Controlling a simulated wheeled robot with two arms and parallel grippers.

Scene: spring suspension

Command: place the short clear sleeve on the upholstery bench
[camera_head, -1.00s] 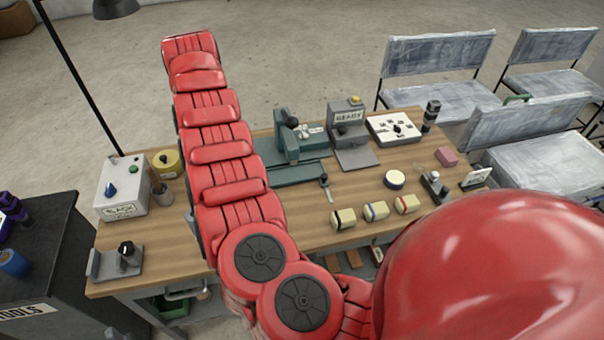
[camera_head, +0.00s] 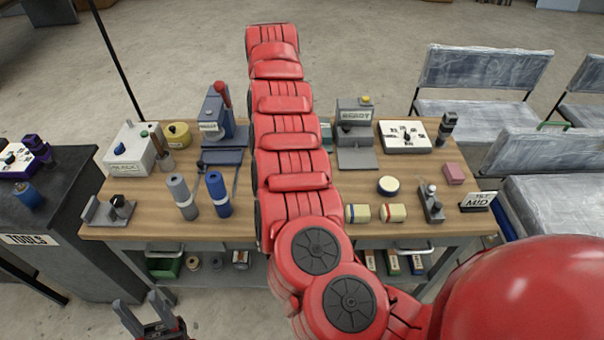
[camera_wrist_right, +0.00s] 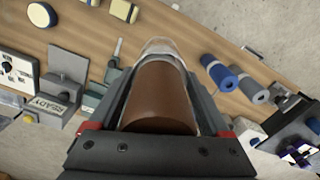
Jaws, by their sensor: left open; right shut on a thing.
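In the right wrist view, my right gripper (camera_wrist_right: 160,72) is shut on a clear sleeve (camera_wrist_right: 162,47) with a brown cylinder (camera_wrist_right: 160,98) showing inside it. The wooden-topped workbench (camera_head: 230,230) lies behind the sleeve in that view; the height between them is hard to tell. In the head view, my red right arm reaches away across the middle of the bench, and its gripper and the sleeve do not show. My left gripper (camera_head: 150,318) is open and empty at the lower left, in front of the bench.
A grey roll (camera_head: 182,196) and a blue roll (camera_head: 218,194) stand left of my arm. A blue press (camera_head: 217,125), a READY stand (camera_head: 355,135) and a switch panel (camera_head: 404,137) are farther back. Grey seats (camera_head: 556,193) are at right, a TOOLS cabinet (camera_head: 40,215) at left.

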